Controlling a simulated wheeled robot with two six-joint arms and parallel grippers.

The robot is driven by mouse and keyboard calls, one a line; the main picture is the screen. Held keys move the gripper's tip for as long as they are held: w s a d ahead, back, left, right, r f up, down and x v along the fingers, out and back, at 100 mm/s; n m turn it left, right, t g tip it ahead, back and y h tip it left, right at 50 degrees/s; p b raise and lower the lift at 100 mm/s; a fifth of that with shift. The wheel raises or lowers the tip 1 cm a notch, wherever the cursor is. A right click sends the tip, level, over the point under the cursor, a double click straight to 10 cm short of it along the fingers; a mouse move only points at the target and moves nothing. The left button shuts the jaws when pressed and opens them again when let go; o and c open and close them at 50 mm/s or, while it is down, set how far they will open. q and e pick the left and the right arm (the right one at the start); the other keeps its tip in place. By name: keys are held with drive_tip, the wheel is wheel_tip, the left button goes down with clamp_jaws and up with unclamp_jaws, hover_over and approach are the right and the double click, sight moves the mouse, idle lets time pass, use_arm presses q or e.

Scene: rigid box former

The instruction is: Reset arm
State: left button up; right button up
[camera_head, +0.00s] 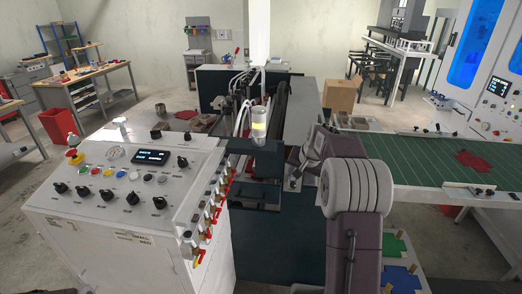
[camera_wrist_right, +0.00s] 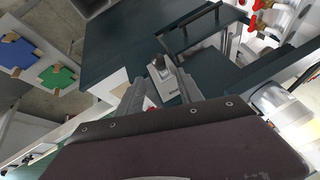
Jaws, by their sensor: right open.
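My right arm rises from the bottom of the head view, right of the middle, and bends left at a grey-banded joint. My right gripper (camera_head: 296,176) is small and partly hidden there, in front of the dark machine (camera_head: 277,228). In the right wrist view the two grey fingers of my right gripper (camera_wrist_right: 160,92) are apart, with nothing seen held between them. Beyond them is a pale metal block (camera_wrist_right: 164,74) on the dark machine. I cannot tell whether the fingers touch it. My left gripper is not in view.
A white control console (camera_head: 130,215) with knobs and red-handled valves stands left of the machine. A clear cylinder (camera_head: 259,120) stands close by. A green conveyor (camera_head: 425,160) carrying a red flat piece (camera_head: 474,162) lies to the right. Blue and green pieces (camera_head: 397,278) lie below it.

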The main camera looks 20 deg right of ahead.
drive_tip(key=a+f+n+y+b, duration=0.1)
drive_tip(key=a+n+b, duration=0.15)
drive_tip(key=a, duration=0.75)
drive_tip(key=s+a+f+n+g+y+b, duration=0.1)
drive_tip(key=s+a+f+n+g+b, duration=0.1)
drive_tip(key=s+a+f, duration=0.6)
drive_tip(key=s+a+f+n+g, duration=0.1)
drive_tip(key=s+f, duration=0.3)
drive_tip(key=s, duration=0.4)
drive_tip(key=s+a+f+n+g+b, duration=0.1)
drive_tip(key=s+a+f+n, duration=0.2)
drive_tip(key=s, duration=0.6)
wheel_tip(320, 180, down, 3)
drive_tip(key=shift+s+r+g, duration=0.15)
drive_tip(key=shift+r+g, duration=0.05)
drive_tip(key=shift+g, duration=0.1)
